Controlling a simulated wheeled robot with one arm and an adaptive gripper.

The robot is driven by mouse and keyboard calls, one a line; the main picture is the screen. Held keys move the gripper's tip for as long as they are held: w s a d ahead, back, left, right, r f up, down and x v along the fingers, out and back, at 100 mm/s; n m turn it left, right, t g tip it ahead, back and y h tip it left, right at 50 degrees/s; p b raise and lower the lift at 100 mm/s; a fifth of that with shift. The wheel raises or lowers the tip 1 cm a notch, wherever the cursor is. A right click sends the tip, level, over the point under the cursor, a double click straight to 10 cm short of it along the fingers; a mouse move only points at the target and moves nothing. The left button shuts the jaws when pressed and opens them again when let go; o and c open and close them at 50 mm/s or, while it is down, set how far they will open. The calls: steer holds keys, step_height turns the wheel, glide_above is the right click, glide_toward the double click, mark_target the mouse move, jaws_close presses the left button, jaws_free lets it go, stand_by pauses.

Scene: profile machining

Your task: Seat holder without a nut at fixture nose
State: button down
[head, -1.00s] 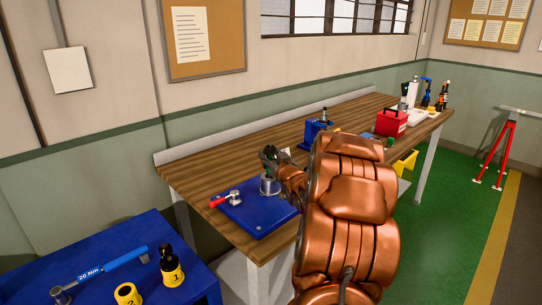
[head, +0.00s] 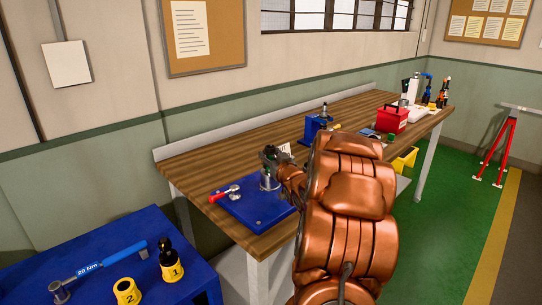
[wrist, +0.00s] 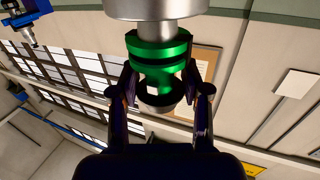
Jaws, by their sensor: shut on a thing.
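My gripper (wrist: 160,98) is shut on a green, flanged holder (wrist: 157,48) in the wrist view. The fingers close on its sides near the dark, round end, which shows a ring-like opening. A silver cylinder (wrist: 155,8) sits right against the green flange in that view. In the head view my gripper (head: 270,155) is just above the silver upright cylinder of the fixture (head: 268,182), which stands on a blue plate (head: 262,213).
A red-handled clamp (head: 224,194) lies beside the cylinder on the plate. A blue fixture (head: 314,127) and red box (head: 392,119) stand farther along the bench (head: 205,175). A blue table (head: 120,245) holds a torque wrench (head: 100,266) and yellow cups marked 1 (head: 173,270) and 2 (head: 126,291).

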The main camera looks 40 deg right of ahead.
steer(key=shift+f+b, duration=0.45)
steer(key=shift+f, duration=0.3)
steer(key=shift+c, duration=2.3)
jaws_free()
steer(key=shift+s+f, duration=0.1)
steer(key=shift+s, duration=0.05)
steer(key=v, duration=0.7)
steer(key=shift+s+a, duration=0.1)
